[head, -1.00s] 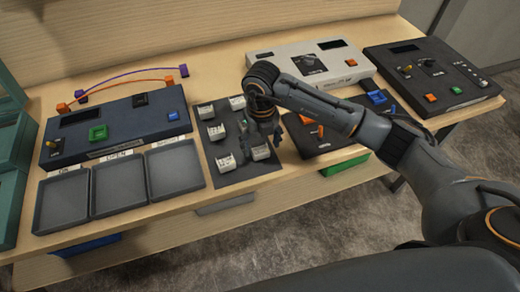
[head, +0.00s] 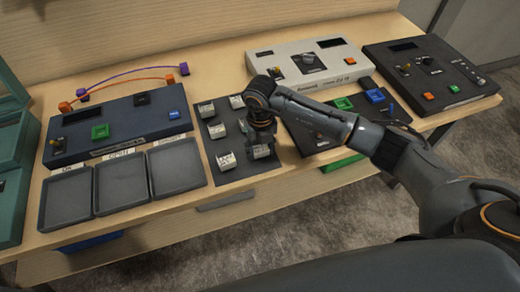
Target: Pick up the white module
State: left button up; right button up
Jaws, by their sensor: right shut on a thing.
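Several small white modules, such as one at the left (head: 216,131) and one at the back (head: 237,102), sit on a dark mat (head: 228,180) in the middle of the bench. My right gripper (head: 261,141) points down over the right side of this mat. It is shut on a white module (head: 261,152) at the mat's right front, which shows just below the fingers. The fingers and wrist hide part of the grip, and the module seems still at mat level. My left gripper is not in view.
A dark console (head: 115,128) and three empty grey trays (head: 121,183) are to the left. A light console (head: 309,64) and a dark console (head: 430,72) stand at the back right.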

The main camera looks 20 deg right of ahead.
aim_at(260, 148)
jog(key=shift+r, duration=0.5)
notch_tip(260, 148, up, 2)
jog(key=shift+r+b, duration=0.15)
jog(key=shift+b, duration=0.4)
jog(key=s+a+r+b, duration=0.4)
jog(key=s+a+r, duration=0.5)
jog(key=s, duration=0.1)
jog(key=shift+s+a+r, duration=0.15)
jog(key=shift+r, duration=0.2)
